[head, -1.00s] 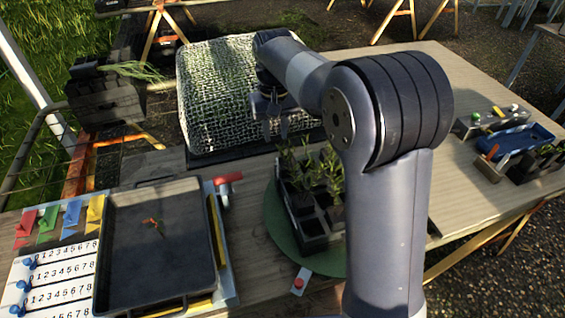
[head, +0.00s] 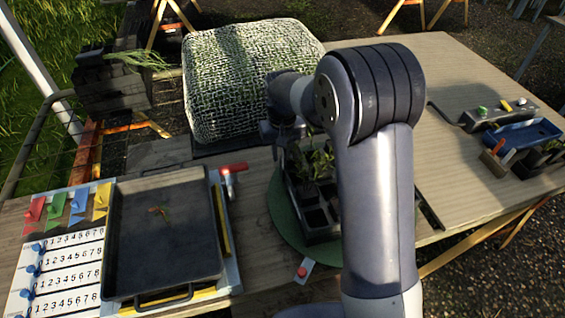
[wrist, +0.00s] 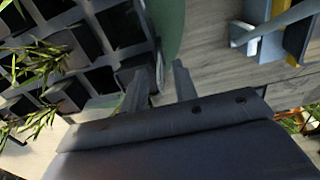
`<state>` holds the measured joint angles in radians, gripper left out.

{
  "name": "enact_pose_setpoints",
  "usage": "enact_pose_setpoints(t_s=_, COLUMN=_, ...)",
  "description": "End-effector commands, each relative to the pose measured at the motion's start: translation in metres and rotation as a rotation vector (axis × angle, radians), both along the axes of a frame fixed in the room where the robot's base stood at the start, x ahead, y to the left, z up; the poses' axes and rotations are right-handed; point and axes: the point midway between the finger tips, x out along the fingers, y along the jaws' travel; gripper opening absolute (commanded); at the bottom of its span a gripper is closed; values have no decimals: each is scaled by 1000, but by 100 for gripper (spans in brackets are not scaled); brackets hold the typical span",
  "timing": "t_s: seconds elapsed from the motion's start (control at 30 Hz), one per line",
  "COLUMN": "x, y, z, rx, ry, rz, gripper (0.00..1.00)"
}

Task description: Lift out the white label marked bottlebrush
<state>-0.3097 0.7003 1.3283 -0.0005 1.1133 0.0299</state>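I cannot make out a label marked bottlebrush in either view; no lettering on a label can be read. A dark celled tray (head: 318,232) with green seedlings (head: 318,163) stands on a round green disc (head: 281,213), partly hidden by my arm. My gripper (head: 281,140) is at the far left side of this tray, its tips hard to see there. In the wrist view my gripper (wrist: 160,72) has its two fingers apart beside the tray's cells (wrist: 120,25), near the edge of the green disc (wrist: 170,25). A small pale edge shows between the fingers; I cannot tell what it is.
A mesh-covered mound (head: 250,85) stands behind the gripper. A black tray (head: 165,255) holding a small sprig lies at left, with a red-handled part (head: 233,168) beside it. A white plate with a red button (head: 302,272) lies in front of the disc.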

Motion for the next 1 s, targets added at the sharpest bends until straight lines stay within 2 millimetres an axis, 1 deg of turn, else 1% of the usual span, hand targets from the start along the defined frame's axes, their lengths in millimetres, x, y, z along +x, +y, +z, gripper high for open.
enact_pose_setpoints(t_s=0.17, x=0, y=0, z=0, rx=0, ry=0, rz=0, gripper=28)
enact_pose_setpoints(t_s=0.2, x=0, y=0, z=0, rx=0, ry=0, rz=0, gripper=26)
enact_pose_setpoints(t_s=0.5, x=0, y=0, z=0, rx=0, ry=-1, rz=0, gripper=1)
enact_pose_setpoints(t_s=0.53, x=0, y=0, z=0, rx=0, ry=-1, rz=0, gripper=0)
enact_pose_setpoints(t_s=1.0, x=0, y=0, z=0, rx=0, ry=0, rz=0, gripper=0)
